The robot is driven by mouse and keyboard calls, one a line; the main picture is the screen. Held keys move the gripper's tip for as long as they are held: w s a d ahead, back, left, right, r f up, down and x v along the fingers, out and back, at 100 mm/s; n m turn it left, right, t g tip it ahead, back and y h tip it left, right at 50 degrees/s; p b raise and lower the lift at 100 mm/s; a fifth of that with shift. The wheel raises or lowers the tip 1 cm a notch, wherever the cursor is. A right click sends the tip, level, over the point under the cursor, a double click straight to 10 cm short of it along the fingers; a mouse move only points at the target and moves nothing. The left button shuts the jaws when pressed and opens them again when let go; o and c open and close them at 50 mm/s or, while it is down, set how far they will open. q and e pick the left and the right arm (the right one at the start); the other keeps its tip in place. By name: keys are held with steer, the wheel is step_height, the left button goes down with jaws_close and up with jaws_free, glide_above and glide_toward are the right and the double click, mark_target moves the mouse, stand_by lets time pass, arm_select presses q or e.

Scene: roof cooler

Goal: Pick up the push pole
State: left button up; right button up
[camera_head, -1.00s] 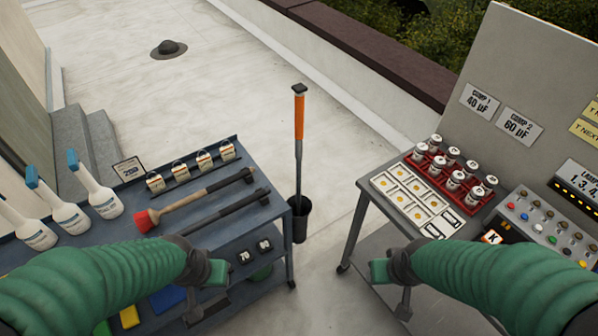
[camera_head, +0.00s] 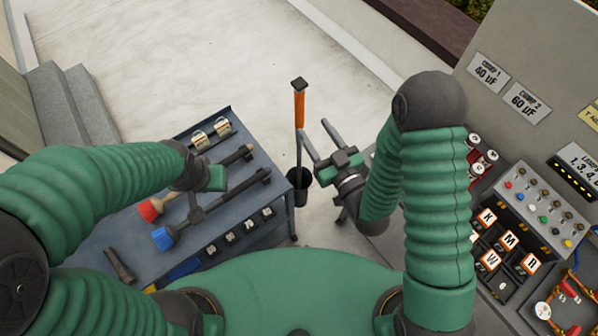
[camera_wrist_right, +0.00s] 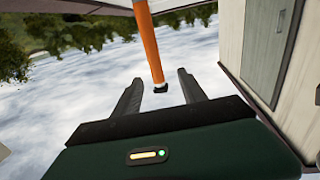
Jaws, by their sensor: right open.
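The push pole (camera_head: 300,108) stands upright beyond the left cart, with an orange upper grip, a black cap and a dark shaft. Its foot is in a black holder (camera_head: 297,186). My right gripper (camera_head: 314,128) is open and empty just right of the pole, its two fingers pointing toward it. In the right wrist view the orange grip (camera_wrist_right: 149,40) comes down from the top, its black cap showing between the open fingers (camera_wrist_right: 159,76); no contact is visible. My left gripper (camera_head: 196,212) hangs over the left cart; its jaws are not clear.
A control panel with buttons (camera_head: 545,205) stands on the right. A low dark parapet (camera_head: 425,28) runs behind. Pale roof floor lies open behind the pole.

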mark_target(299, 105)
steer(key=w+b, duration=0.1)
steer(key=b, duration=0.1)
steer(key=w+a+f+b, duration=0.1)
steer(key=w, duration=0.1)
steer(key=w+f+b, duration=0.1)
steer(key=w+b, duration=0.1)
steer(key=shift+a+b, duration=0.3)
arm_select(q)
steer(key=s+b+x, duration=0.1)
steer(key=b+x, duration=0.2)
steer(key=x, duration=0.8)
arm_select(e)
steer(key=shift+w+a+r, duration=0.25)
steer(key=shift+w+a, duration=0.1)
steer(key=shift+w, duration=0.15)
steer(key=shift+w+a+r+p, duration=0.45)
steer(key=shift+r+p, duration=0.25)
steer(key=shift+p, duration=0.2)
steer(key=shift+w+a, duration=0.15)
steer(key=shift+w, duration=0.2)
arm_select(q)
steer(key=p+v, duration=0.2)
steer(key=v, duration=0.2)
steer(key=shift+w+r, duration=0.15)
arm_select(e)
steer(key=f+x, duration=0.1)
steer(key=x, duration=0.5)
steer(key=shift+d, duration=0.3)
